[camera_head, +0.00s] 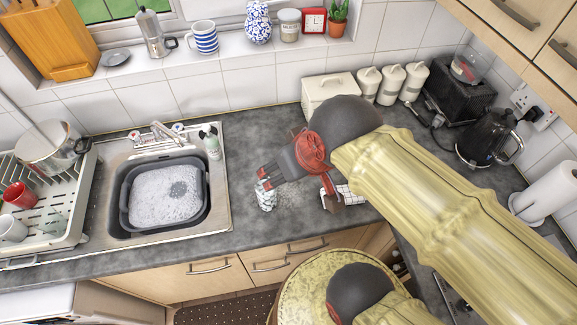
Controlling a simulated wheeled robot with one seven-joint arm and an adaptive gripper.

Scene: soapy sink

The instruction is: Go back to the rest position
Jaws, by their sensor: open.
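My gripper (297,192) hangs over the grey worktop (240,147), right of the sink. Its dark and red fingers are spread wide apart, with nothing visible between them. A clear glass (266,198) stands on the worktop just below the left finger; I cannot tell whether they touch. A white cloth with dark lines (354,201) lies behind the right finger and is partly hidden. My arm reaches in from the right and covers much of the worktop there.
The sink (222,203) holds a grey basin (125,198) of suds. A dish rack (75,215) stands left. A bread bin (325,88), canisters (391,82), toaster (462,103) and kettle (482,138) line the back right. Wall cupboards (510,25) hang above my arm.

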